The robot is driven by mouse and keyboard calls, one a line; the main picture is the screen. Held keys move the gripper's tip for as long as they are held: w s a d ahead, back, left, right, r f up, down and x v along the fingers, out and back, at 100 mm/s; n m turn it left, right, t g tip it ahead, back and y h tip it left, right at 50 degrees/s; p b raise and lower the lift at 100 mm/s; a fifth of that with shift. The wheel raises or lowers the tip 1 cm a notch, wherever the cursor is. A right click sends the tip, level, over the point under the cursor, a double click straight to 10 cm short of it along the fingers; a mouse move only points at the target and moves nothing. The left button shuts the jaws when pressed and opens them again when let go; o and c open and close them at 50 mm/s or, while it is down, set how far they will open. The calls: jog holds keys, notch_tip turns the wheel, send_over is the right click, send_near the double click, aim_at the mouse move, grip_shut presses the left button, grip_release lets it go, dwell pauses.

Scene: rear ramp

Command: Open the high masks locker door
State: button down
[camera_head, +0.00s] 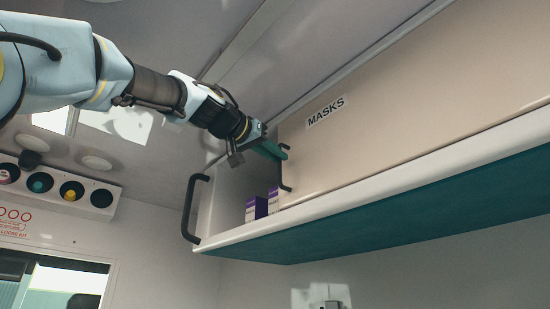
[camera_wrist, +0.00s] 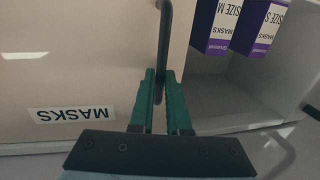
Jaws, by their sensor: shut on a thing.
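The masks locker door (camera_head: 420,105) is a long cream panel high on the wall with a "MASKS" label (camera_head: 325,113). It stands partly open, with a gap at its left end in the head view. Its dark bar handle (camera_head: 286,180) is near that left edge. My gripper (camera_head: 276,150) is shut on the handle with its green fingers. In the wrist view, the green fingers (camera_wrist: 160,90) are on either side of the handle (camera_wrist: 165,35). The label there (camera_wrist: 72,114) appears upside down.
Purple-and-white mask boxes (camera_head: 257,208) stand inside the opening, and also show in the wrist view (camera_wrist: 258,30). A black grab handle (camera_head: 188,210) sticks out at the locker's left end. The ceiling is close above my arm. Below the locker's teal underside (camera_head: 400,205) is open space.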

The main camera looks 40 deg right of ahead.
jog(key=c, duration=0.9)
grip_release()
jog(key=a+b, duration=0.1)
jog(key=a, duration=0.2)
jog(key=s+a+b, duration=0.1)
jog(key=a+b, duration=0.1)
jog(key=a, duration=0.2)
jog(key=a+b, duration=0.1)
jog(key=a, duration=0.2)
jog(key=shift+s+a+b, duration=0.25)
jog(key=shift+a+b, duration=0.1)
jog(key=shift+b, duration=0.05)
